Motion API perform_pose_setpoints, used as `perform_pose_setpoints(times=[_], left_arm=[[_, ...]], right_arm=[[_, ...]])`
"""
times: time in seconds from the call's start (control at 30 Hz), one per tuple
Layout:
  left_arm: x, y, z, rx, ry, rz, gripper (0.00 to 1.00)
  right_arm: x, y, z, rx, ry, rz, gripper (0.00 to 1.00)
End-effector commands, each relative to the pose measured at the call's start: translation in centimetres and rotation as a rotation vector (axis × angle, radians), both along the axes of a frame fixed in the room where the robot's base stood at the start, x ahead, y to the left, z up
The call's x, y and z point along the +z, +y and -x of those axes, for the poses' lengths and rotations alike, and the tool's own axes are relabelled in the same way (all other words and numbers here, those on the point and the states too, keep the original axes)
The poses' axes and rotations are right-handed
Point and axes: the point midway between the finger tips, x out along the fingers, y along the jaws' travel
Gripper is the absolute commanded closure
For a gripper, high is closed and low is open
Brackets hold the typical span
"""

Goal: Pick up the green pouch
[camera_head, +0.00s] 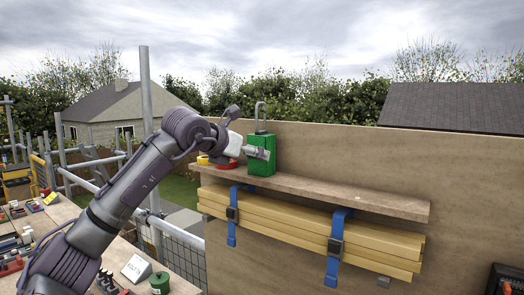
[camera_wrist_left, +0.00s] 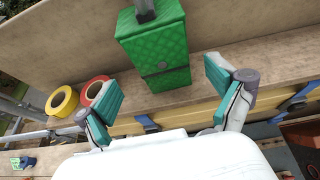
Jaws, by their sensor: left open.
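The green pouch (camera_head: 262,157) stands upright on a wooden shelf (camera_head: 330,193) fixed to a board wall, with a grey hook or loop at its top. It also shows in the left wrist view (camera_wrist_left: 155,50), ahead of my left gripper. My left gripper (camera_wrist_left: 162,95) is open, with its teal finger pads apart and the pouch between and just beyond them. In the head view my left gripper (camera_head: 258,153) is at the pouch's front left side. My right gripper is not in view.
A yellow tape roll (camera_wrist_left: 62,101) and a red tape roll (camera_wrist_left: 97,90) lie on the shelf left of the pouch. Timber planks (camera_head: 300,228) hang below in blue straps (camera_head: 335,250). The shelf is clear to the right. A cluttered bench (camera_head: 60,215) stands at left.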

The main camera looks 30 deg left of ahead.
Motion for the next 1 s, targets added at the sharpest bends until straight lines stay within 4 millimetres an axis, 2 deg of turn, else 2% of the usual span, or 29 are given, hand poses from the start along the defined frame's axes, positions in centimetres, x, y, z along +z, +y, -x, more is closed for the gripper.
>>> perform_pose_setpoints(times=[0.17, 0.4, 0.5, 0.83, 1.0], left_arm=[[-0.2, -0.2, -1.0, 0.0, 0.0, -0.001, 0.06], [-0.7, -0.9, -3.7, -0.001, 0.002, -0.001, 0.06], [-1.4, -1.0, -4.9, -0.001, 0.002, 0.001, 0.06], [-2.1, -1.0, -5.5, -0.001, -0.002, 0.0, 0.06], [-2.0, -1.0, -5.5, -0.001, -0.002, 0.001, 0.35]], right_arm=[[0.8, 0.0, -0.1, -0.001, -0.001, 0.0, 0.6], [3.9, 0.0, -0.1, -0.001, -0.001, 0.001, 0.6], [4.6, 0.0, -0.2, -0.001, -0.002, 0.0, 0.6], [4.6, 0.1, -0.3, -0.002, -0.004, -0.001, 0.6], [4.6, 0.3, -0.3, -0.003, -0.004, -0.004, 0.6]])
